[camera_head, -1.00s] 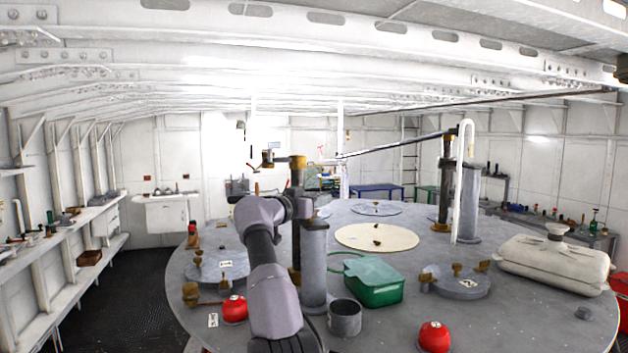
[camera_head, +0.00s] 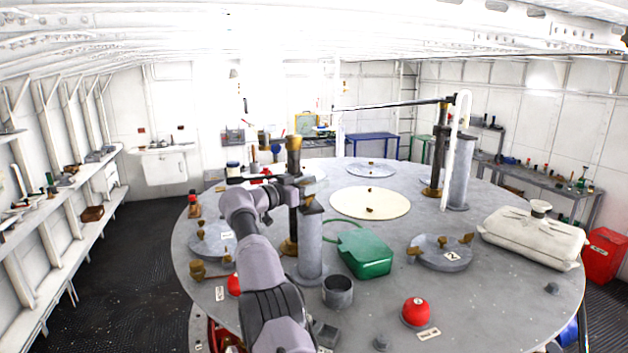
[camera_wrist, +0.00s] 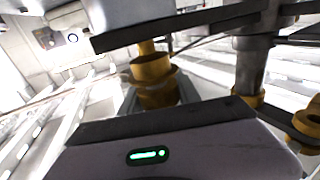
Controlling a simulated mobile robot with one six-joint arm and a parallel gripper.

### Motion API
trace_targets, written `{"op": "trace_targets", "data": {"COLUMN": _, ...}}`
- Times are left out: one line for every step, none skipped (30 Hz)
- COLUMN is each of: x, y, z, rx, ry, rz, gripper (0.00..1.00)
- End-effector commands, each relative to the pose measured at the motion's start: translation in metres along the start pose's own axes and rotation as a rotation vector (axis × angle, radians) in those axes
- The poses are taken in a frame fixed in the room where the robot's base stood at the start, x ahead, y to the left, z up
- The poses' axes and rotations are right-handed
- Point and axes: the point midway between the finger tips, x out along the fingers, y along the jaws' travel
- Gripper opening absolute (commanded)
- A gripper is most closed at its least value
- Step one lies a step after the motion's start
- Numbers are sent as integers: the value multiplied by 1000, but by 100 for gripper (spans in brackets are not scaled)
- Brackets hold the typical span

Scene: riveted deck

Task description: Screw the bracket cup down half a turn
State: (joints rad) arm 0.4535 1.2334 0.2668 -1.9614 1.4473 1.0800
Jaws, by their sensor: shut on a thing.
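In the wrist view, the brass bracket cup (camera_wrist: 153,82) sits between the two dark jaws of my gripper (camera_wrist: 160,75). My gripper is shut on it. The cup looks tilted in this view, and its far side and base are hidden. In the head view my gripper (camera_head: 262,181) is small and dark, just left of the brass-topped post (camera_head: 293,144). My own wrist hides most of the cup there.
A grey cylinder (camera_head: 310,245) stands close right of my arm. Nearby are an open grey cup (camera_head: 337,291), a green box (camera_head: 366,252) and a red knob (camera_head: 415,311). A cream cover (camera_head: 535,235) lies at the right. The floor at left is clear.

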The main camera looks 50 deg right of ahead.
Motion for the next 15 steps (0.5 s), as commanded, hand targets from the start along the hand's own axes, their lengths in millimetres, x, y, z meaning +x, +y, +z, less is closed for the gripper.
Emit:
{"op": "trace_targets", "data": {"x": 0, "y": 0, "z": -3, "rx": 2, "ry": 5, "rz": -2, "gripper": 0}}
{"op": "trace_targets", "data": {"x": 0, "y": 0, "z": -3, "rx": 2, "ry": 5, "rz": -2, "gripper": 0}}
{"op": "trace_targets", "data": {"x": 0, "y": 0, "z": -3, "rx": 2, "ry": 5, "rz": -2, "gripper": 0}}
{"op": "trace_targets", "data": {"x": 0, "y": 0, "z": -3, "rx": 2, "ry": 5, "rz": -2, "gripper": 0}}
{"op": "trace_targets", "data": {"x": 0, "y": 0, "z": -3, "rx": 2, "ry": 5, "rz": -2, "gripper": 0}}
{"op": "trace_targets", "data": {"x": 0, "y": 0, "z": -3, "rx": 1, "ry": 4, "rz": -2, "gripper": 43}}
{"op": "trace_targets", "data": {"x": 0, "y": 0, "z": -3, "rx": 1, "ry": 4, "rz": -2, "gripper": 49}}
{"op": "trace_targets", "data": {"x": 0, "y": 0, "z": -3, "rx": 1, "ry": 4, "rz": -2, "gripper": 55}}
{"op": "trace_targets", "data": {"x": 0, "y": 0, "z": -2, "rx": 1, "ry": 3, "rz": -2, "gripper": 61}}
{"op": "trace_targets", "data": {"x": 0, "y": 0, "z": -2, "rx": 1, "ry": 3, "rz": -2, "gripper": 61}}
{"op": "trace_targets", "data": {"x": 0, "y": 0, "z": -2, "rx": 1, "ry": 3, "rz": -1, "gripper": 61}}
{"op": "trace_targets", "data": {"x": 0, "y": 0, "z": -2, "rx": 1, "ry": 2, "rz": -1, "gripper": 61}}
{"op": "trace_targets", "data": {"x": 0, "y": 0, "z": -2, "rx": 1, "ry": 2, "rz": -1, "gripper": 61}}
{"op": "trace_targets", "data": {"x": 0, "y": 0, "z": -1, "rx": 0, "ry": 2, "rz": -1, "gripper": 61}}
{"op": "trace_targets", "data": {"x": 0, "y": 0, "z": -1, "rx": 0, "ry": 1, "rz": -1, "gripper": 61}}
